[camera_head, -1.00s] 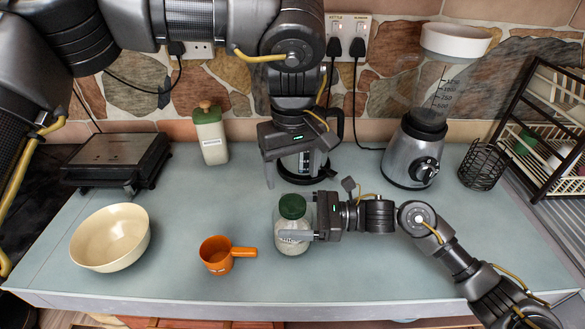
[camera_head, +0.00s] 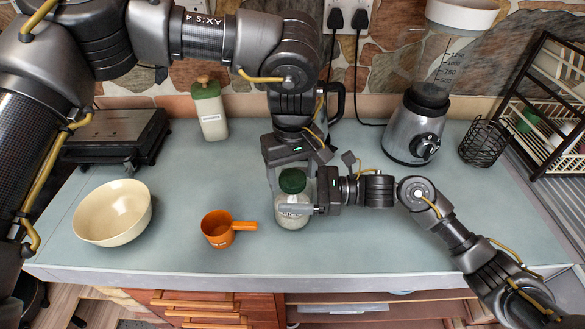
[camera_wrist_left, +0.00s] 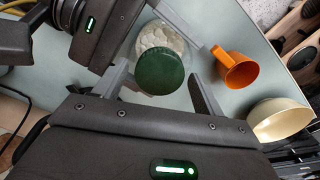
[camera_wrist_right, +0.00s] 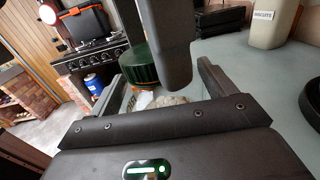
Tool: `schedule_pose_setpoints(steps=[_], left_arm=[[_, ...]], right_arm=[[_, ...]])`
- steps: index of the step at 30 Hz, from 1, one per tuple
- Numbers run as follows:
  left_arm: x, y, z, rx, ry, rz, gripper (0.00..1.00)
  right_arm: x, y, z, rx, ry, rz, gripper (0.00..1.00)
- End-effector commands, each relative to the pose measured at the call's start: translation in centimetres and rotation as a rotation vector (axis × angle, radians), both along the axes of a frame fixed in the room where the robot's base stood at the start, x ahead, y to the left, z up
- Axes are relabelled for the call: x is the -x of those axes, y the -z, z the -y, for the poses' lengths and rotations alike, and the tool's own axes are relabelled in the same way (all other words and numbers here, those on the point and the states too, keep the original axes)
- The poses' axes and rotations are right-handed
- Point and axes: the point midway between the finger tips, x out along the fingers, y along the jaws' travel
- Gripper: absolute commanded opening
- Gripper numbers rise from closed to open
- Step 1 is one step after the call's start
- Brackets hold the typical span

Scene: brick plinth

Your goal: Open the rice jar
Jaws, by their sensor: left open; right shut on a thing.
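The rice jar (camera_head: 292,217) is a clear glass jar with pale contents and a green lid (camera_head: 292,181). It stands upright near the counter's front edge. My right gripper (camera_head: 297,209) is shut on the jar's glass body from the right, below the lid. My left gripper (camera_head: 289,177) is open just behind and above the lid. In the left wrist view the green lid (camera_wrist_left: 160,70) lies between the two open fingers, with gaps visible on both sides. In the right wrist view a dark left gripper finger partly covers the lid (camera_wrist_right: 138,66).
An orange cup (camera_head: 218,230) and a cream bowl (camera_head: 113,213) stand left of the jar. A biscuits canister (camera_head: 210,112), a grill (camera_head: 118,137), a blender (camera_head: 413,140) and a wire holder (camera_head: 484,143) stand farther back. The counter front (camera_head: 330,250) is clear.

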Motion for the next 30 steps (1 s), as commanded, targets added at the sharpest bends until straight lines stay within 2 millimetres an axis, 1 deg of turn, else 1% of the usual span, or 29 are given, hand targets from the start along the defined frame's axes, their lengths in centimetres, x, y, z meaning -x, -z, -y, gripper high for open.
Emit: schedule_pose_setpoints(steps=[1,2,9,12,14,17,20,30], left_arm=[[0.00,-0.03,0.00,0.000,0.000,0.000,0.70],[0.00,-0.03,0.00,0.000,0.000,0.000,0.67],[0.00,-0.05,0.00,0.000,0.000,0.000,0.36],[-0.01,-0.06,0.00,0.000,0.000,0.000,0.25],[0.00,-0.06,0.00,0.000,-0.008,0.000,0.25],[0.01,-0.03,0.04,0.001,-0.096,-0.001,0.25],[0.03,-0.04,0.07,0.002,-0.306,-0.001,0.25],[0.03,-0.09,0.12,0.001,-1.226,-0.002,0.25]], right_arm=[[-0.04,-0.19,-0.01,-0.004,0.000,0.003,0.19],[-0.04,-0.19,-0.01,-0.003,0.000,0.003,0.19],[-0.04,-0.19,-0.01,-0.003,0.000,0.003,0.19],[-0.05,-0.19,-0.01,-0.003,0.000,0.003,0.19],[-0.05,-0.19,0.00,-0.003,0.001,0.003,0.19],[-0.05,-0.18,0.00,-0.003,0.001,0.003,0.19],[-0.05,-0.18,0.00,-0.003,0.001,0.003,0.19],[-0.06,-0.17,0.00,-0.003,0.001,0.002,0.19]])
